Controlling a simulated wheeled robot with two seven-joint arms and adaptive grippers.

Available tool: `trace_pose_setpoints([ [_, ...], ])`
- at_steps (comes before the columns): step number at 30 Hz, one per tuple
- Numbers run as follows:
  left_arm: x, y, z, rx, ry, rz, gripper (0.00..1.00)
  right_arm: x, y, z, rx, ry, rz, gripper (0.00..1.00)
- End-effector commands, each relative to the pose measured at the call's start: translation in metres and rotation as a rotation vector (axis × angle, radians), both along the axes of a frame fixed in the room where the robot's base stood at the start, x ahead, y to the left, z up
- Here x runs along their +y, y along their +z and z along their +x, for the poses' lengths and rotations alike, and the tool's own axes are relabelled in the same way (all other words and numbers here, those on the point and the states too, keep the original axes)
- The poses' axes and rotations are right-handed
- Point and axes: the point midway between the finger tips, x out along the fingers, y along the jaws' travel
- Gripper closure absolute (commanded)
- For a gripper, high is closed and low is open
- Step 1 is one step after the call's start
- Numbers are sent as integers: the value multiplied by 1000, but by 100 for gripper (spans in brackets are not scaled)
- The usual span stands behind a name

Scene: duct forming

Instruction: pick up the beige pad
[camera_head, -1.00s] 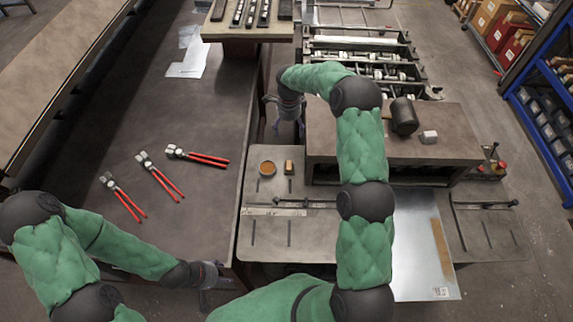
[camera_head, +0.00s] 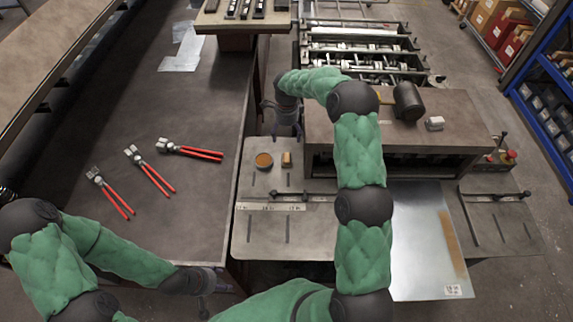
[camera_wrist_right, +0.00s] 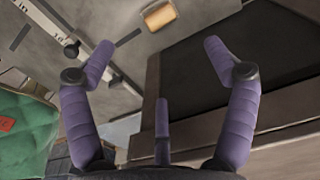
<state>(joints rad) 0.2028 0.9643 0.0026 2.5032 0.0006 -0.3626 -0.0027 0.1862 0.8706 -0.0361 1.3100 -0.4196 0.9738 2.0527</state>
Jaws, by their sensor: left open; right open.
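The beige pad (camera_head: 286,159) is a small tan block lying on the grey work plate, just right of a round orange tin (camera_head: 264,160). It also shows at the top of the right wrist view (camera_wrist_right: 159,17), beyond my fingertips. My right gripper (camera_head: 283,128) is above and behind the pad in the head view, beside the raised bench. In the wrist view its purple fingers (camera_wrist_right: 158,44) are spread and empty, apart from the pad. My left gripper (camera_head: 207,291) is open and empty at the front edge of the dark table, far from the pad.
The raised bench (camera_head: 450,110), with a black mallet (camera_head: 408,100) and a white block (camera_head: 435,123), stands right of my right gripper. Red-handled pliers (camera_head: 150,170) lie on the left table. A metal sheet (camera_head: 415,240) lies to the right. A ruler bar (camera_head: 270,206) crosses the plate.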

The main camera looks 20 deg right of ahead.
Motion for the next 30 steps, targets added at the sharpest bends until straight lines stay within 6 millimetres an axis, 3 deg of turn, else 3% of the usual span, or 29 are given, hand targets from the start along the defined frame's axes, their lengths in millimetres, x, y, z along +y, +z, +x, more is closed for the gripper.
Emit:
trace_pose_setpoints([
  [7, 0, 0, 0, -1, 0, 0, 42, 0, -21, -1, 3, 0, 0, 14],
  [19, 0, 9, 0, -1, 0, 0, 42, 0, -91, 0, 1, 0, 0, 14],
  [30, 0, 12, 0, 0, 0, 0, 42, 0, -120, -1, 2, -1, 1, 14],
])
